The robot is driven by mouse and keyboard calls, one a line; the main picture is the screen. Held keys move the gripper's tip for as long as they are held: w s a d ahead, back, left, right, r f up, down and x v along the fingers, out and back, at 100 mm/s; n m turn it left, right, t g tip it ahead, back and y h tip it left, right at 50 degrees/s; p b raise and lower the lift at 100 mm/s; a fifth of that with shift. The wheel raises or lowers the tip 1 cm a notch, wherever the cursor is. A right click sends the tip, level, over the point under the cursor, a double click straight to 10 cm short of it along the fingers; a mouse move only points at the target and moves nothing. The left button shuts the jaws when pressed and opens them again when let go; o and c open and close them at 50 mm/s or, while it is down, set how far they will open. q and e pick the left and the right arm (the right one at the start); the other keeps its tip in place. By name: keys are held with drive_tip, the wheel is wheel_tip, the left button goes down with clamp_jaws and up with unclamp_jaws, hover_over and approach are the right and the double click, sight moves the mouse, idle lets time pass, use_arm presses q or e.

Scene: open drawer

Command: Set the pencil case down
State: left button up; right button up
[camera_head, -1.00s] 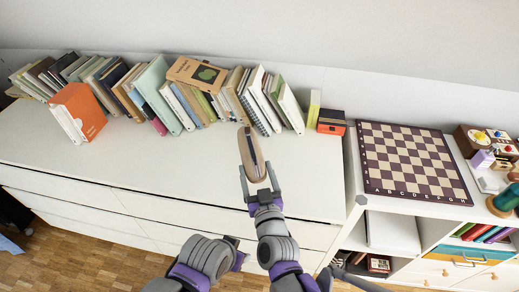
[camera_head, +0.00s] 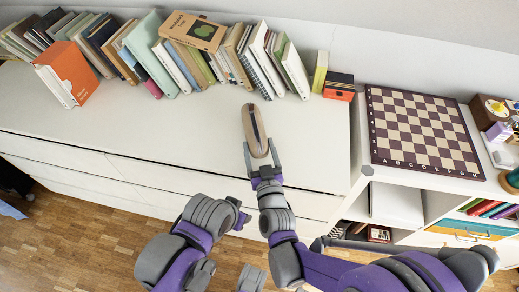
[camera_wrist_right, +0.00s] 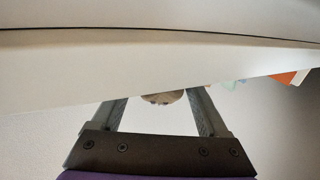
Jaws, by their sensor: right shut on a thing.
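The pencil case (camera_head: 254,130) is a long tan, rounded case with a dark stripe along its top. My right gripper (camera_head: 262,153) is shut on its near end. The case is over the white dresser top (camera_head: 130,130), toward its front right part; I cannot tell whether it touches the surface. In the right wrist view, the case's end (camera_wrist_right: 163,97) shows between the two fingers, and the pale dresser fills the upper part. My left gripper (camera_head: 238,216) is in front of the dresser, away from the case; its fingers are unclear.
A row of books (camera_head: 180,55) stands along the wall, with an orange book (camera_head: 75,72) at the left. Small boxes (camera_head: 339,86) stand at the right end. A chessboard (camera_head: 420,130) lies on the shelf unit to the right. The dresser's left and middle top is clear.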

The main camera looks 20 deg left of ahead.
drive_tip(key=shift+f, duration=0.3)
drive_tip(key=o, duration=1.5)
drive_tip(key=shift+c, duration=0.2)
drive_tip(key=shift+r, duration=0.2)
drive_tip(key=v, duration=1.2)
